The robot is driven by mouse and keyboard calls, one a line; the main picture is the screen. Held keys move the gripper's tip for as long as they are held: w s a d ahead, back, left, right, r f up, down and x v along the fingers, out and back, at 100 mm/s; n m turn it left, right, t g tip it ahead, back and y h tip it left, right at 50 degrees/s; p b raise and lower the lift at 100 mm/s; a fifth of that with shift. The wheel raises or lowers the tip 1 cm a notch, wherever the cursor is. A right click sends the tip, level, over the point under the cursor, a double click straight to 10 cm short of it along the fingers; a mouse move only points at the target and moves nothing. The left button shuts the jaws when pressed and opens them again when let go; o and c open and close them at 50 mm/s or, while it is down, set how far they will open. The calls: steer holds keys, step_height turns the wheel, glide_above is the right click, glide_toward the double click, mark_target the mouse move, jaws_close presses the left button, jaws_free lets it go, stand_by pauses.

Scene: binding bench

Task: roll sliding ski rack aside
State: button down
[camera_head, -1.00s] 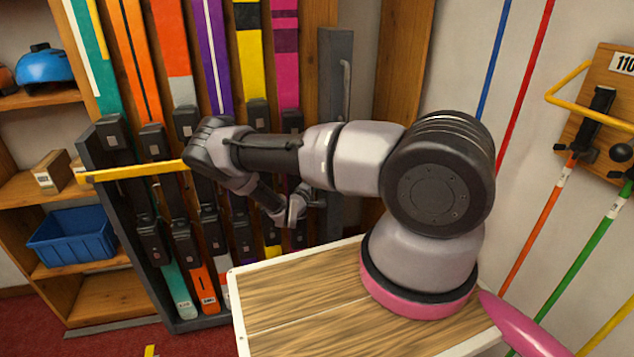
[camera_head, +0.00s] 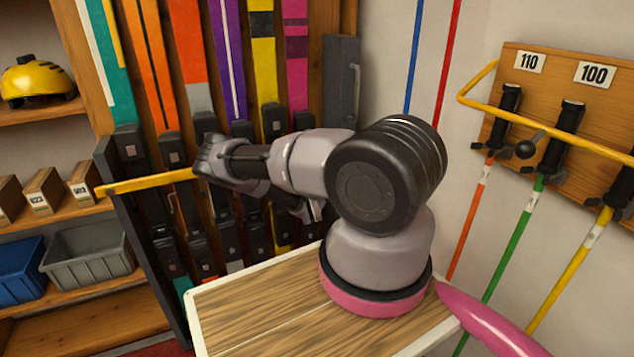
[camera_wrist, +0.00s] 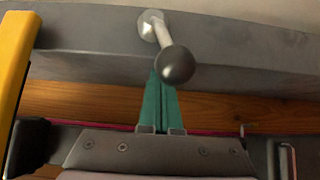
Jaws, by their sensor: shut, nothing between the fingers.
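The sliding ski rack (camera_head: 112,193) is a dark grey frame holding several coloured skis upright in black clamps. A yellow bar (camera_head: 150,183) sticks out at its left side and also shows at the left of the wrist view (camera_wrist: 16,60). A grey end panel with a vertical handle (camera_head: 355,92) stands at its right. In the wrist view a black ball knob (camera_wrist: 179,65) on a metal stem projects from a grey bar (camera_wrist: 85,70). My gripper (camera_wrist: 160,90) has its teal fingers shut and empty, tips beside the knob; contact is unclear. My arm hides the gripper in the head view.
Open shelves at left hold a yellow helmet (camera_head: 38,80), small boxes (camera_head: 43,190), a blue bin (camera_head: 18,270) and a grey bin (camera_head: 88,256). At right, poles hang from a wooden wall board (camera_head: 535,90) behind a yellow rail (camera_head: 480,85).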

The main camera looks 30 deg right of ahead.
steer(key=shift+d+r, duration=0.1)
steer(key=shift+d, duration=0.55)
steer(key=shift+s, duration=0.1)
steer(key=v, duration=1.1)
steer(key=shift+a, duration=0.1)
